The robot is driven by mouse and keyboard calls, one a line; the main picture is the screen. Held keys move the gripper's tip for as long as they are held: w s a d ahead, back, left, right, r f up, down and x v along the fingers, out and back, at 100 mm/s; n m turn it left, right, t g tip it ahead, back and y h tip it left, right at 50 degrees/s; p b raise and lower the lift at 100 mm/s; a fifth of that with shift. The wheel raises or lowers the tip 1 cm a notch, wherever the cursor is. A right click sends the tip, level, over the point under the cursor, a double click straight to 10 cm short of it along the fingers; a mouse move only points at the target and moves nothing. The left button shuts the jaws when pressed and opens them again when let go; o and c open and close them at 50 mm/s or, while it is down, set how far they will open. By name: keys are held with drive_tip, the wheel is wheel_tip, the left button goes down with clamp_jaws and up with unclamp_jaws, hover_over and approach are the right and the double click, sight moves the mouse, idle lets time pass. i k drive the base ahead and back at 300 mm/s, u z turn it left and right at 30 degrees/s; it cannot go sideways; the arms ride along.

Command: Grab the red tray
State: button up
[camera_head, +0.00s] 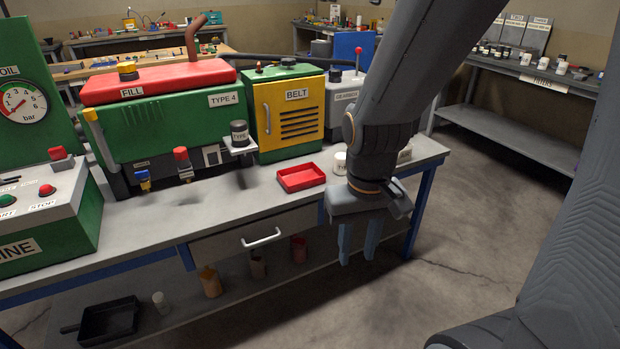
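The red tray (301,168) is small and shallow and lies flat on the grey workbench, in front of the green and yellow BELT unit. It looks empty. My gripper (358,256) hangs to the right of the tray and nearer to me, past the bench's front edge, with its fingers pointing down. The two fingers stand apart with a gap between them and nothing in it. The gripper does not touch the tray.
A white can (340,163) stands right of the tray, partly behind my arm. The BELT unit (289,118) and the green TYPE 4 machine (170,125) stand behind. A drawer handle (262,238) juts from the bench front. Bench top around the tray's front is clear.

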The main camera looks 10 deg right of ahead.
sight(298, 177)
drive_tip(key=u, duration=0.25)
drive_tip(key=i, duration=1.35)
drive_tip(key=u, duration=0.15)
